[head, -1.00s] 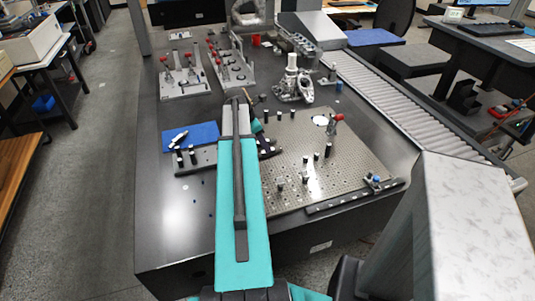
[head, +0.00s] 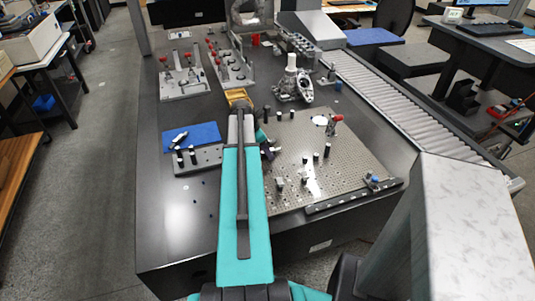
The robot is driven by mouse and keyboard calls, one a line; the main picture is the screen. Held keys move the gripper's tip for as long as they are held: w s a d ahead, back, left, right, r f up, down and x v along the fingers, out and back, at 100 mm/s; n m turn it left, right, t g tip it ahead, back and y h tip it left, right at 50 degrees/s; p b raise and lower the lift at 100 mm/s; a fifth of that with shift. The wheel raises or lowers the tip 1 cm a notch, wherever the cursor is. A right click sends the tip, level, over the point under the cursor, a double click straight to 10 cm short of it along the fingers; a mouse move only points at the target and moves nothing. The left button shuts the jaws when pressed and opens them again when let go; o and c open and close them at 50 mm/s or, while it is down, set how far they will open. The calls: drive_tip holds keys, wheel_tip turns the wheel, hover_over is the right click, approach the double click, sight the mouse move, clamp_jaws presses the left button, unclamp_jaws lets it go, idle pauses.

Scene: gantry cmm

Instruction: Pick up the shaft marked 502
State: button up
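No marking 502 is readable at this size. A shaft with dark and light sections (head: 179,138) lies tilted on a blue mat (head: 205,131) at the left of the table. Several dark, light-topped shafts stand upright in a grey block (head: 210,157) just in front of the mat. My gripper (head: 272,151) is beyond my teal arm, to the right of the block and over the left edge of a perforated plate. Its fingers are small and partly hidden, so I cannot tell whether they are open or hold anything.
The perforated plate (head: 345,165) carries several dark upright posts and a red-handled clamp (head: 335,125). Fixtures with red clamps (head: 184,75) stand at the back left. A roller conveyor (head: 390,95) runs along the right. The table's front left is mostly clear.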

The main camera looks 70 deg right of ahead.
idle(0.4)
clamp_jaws()
drive_tip(key=shift+r, duration=0.2)
drive_tip(key=shift+r+b, duration=0.4)
drive_tip(key=shift+r, duration=0.75)
drive_tip(key=s+a, duration=0.1)
drive_tip(key=a, duration=0.3)
drive_tip(key=a+r+b, duration=0.1)
drive_tip(key=a, duration=0.4)
drive_tip(key=s+a+r+b, duration=0.1)
drive_tip(key=a, duration=0.3)
drive_tip(key=shift+s+a, duration=0.2)
drive_tip(key=shift+s, duration=0.15)
drive_tip(key=shift+w+d+f+b, duration=0.1)
drive_tip(key=shift+d+b, duration=0.05)
drive_tip(key=shift+b, duration=1.3)
drive_tip(key=shift+a+b, duration=0.2)
drive_tip(key=shift+b, duration=0.2)
